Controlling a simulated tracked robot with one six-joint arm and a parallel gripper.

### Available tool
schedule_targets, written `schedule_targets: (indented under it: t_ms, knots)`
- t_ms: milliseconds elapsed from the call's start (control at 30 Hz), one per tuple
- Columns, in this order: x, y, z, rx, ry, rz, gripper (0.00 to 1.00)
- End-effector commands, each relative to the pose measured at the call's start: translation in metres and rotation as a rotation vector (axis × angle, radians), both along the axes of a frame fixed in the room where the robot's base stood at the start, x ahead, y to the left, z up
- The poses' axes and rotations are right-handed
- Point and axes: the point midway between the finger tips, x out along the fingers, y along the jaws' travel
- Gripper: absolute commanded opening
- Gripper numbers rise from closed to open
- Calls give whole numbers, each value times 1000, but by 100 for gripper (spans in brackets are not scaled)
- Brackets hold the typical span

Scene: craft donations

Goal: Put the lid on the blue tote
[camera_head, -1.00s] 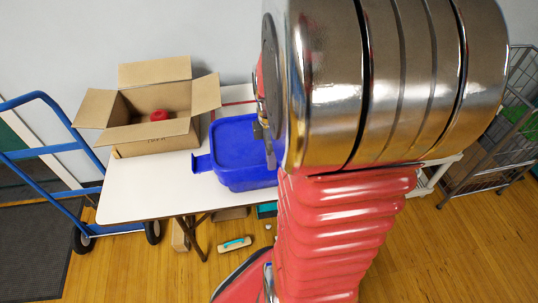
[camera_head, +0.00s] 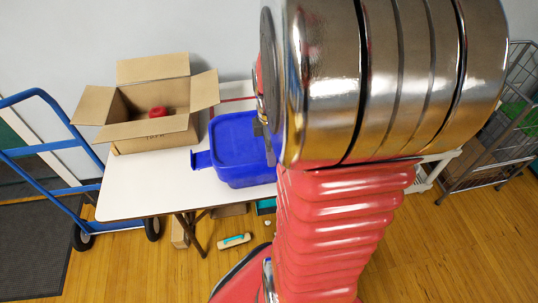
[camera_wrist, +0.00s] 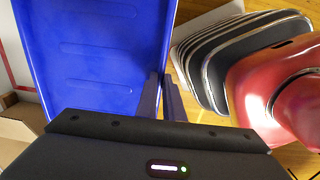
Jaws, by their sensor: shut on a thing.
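The blue tote (camera_head: 240,172) stands on the white table, right of the cardboard box. A flat blue panel, apparently the lid (camera_head: 235,132), shows at its top; I cannot tell whether it is seated or only held over it. A blue tab sticks out at the left. In the wrist view the lid (camera_wrist: 95,55) fills the upper left as a broad blue sheet with faint raised marks. My gripper (camera_wrist: 162,92) is shut on its right edge. In the head view my gripper (camera_head: 264,138) is at the right side of the blue panel, mostly hidden by my arm.
The open cardboard box (camera_head: 155,135) holds a red item (camera_head: 158,112). The white table (camera_head: 140,185) has bare room at front left. A blue hand truck (camera_head: 45,150) stands left, a wire cart (camera_head: 490,135) right. A small item (camera_head: 234,241) lies on the floor.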

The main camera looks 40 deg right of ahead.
Motion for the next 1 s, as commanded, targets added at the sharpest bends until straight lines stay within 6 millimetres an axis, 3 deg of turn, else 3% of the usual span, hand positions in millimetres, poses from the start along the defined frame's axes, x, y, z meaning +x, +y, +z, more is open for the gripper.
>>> schedule_targets:
  t_ms: [700,733,1000]
  knots:
    - [0,0,-5,-1,-1,0,0]
    - [0,0,-5,-1,-1,0,8]
    - [0,0,-5,-1,-1,0,27]
